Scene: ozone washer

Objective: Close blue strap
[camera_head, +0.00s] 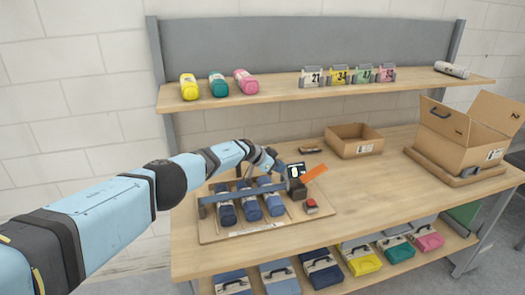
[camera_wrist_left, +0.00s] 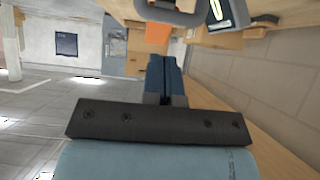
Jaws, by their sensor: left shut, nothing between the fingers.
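A wooden board (camera_head: 236,233) on the bench holds several dark blue rolled items (camera_head: 249,206) side by side. A slate-blue bar or strap (camera_head: 237,192) runs across them, ending at a dark block (camera_head: 298,190) on the right. I cannot tell if the strap is fastened there. My left gripper (camera_head: 281,171) is shut and empty, above the right end of the strap, next to the block. In the left wrist view my closed blue fingers (camera_wrist_left: 164,72) point toward a dark grey handle-like part (camera_wrist_left: 170,12). My right gripper is not in view.
An orange flap (camera_head: 314,173) and a small black display (camera_head: 296,170) stand beside the block. A red button box (camera_head: 311,207) sits at the board's right. Cardboard boxes (camera_head: 354,145) stand further right. A shelf (camera_head: 330,92) is above; the bench's front right is clear.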

